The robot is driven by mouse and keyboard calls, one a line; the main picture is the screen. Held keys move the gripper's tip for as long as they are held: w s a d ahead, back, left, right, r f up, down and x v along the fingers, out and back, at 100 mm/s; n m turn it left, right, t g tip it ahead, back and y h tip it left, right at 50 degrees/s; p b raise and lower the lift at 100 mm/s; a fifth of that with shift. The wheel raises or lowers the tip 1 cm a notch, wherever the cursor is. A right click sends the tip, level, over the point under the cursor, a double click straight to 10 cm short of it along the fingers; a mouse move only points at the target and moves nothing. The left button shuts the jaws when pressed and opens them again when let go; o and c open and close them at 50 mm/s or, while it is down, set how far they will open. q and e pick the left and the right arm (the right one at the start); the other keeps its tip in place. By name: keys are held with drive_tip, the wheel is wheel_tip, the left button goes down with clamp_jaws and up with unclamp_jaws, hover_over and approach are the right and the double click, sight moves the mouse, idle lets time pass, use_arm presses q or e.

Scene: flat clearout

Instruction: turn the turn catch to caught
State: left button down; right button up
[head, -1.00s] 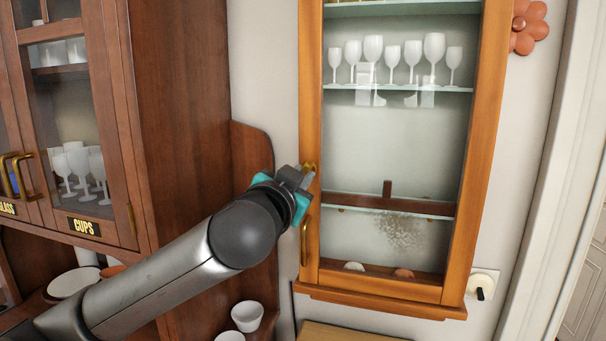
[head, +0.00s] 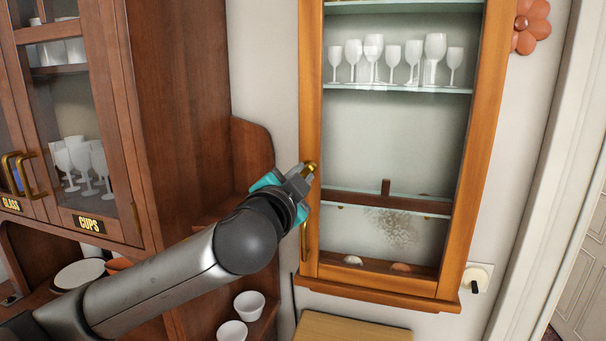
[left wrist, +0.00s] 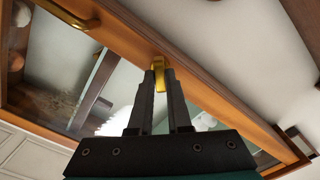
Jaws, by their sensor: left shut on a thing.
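The turn catch (head: 311,166) is a small brass piece on the left frame of the orange-wood wall cabinet (head: 487,110). It also shows between the fingers in the left wrist view (left wrist: 159,66). My left gripper (head: 303,173) reaches it from the left and is shut on it. The fingers (left wrist: 160,82) hide part of the catch, so its exact angle is hard to tell. The glazed cabinet door looks closed, with a brass bar handle (head: 304,241) below the catch. My right gripper is not in view.
A dark wood cabinet (head: 185,100) with a CUPS label (head: 88,224) stands at the left, close to my arm. White bowls (head: 249,304) sit on its lower shelf. A wooden surface (head: 350,329) lies below the wall cabinet. Wine glasses (head: 435,52) stand behind the glass.

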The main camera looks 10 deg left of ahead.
use_arm(q)
drive_tip(key=m+p, duration=0.2)
drive_tip(key=m, duration=0.1)
drive_tip(key=shift+r, duration=0.1)
drive_tip(key=shift+m+p, duration=0.45)
drive_tip(key=shift+m, duration=0.15)
drive_tip(key=shift+m+p, duration=0.7)
drive_tip(key=m+p, duration=0.2)
drive_tip(key=shift+m, duration=0.4)
drive_tip(key=c, duration=0.7)
unclamp_jaws()
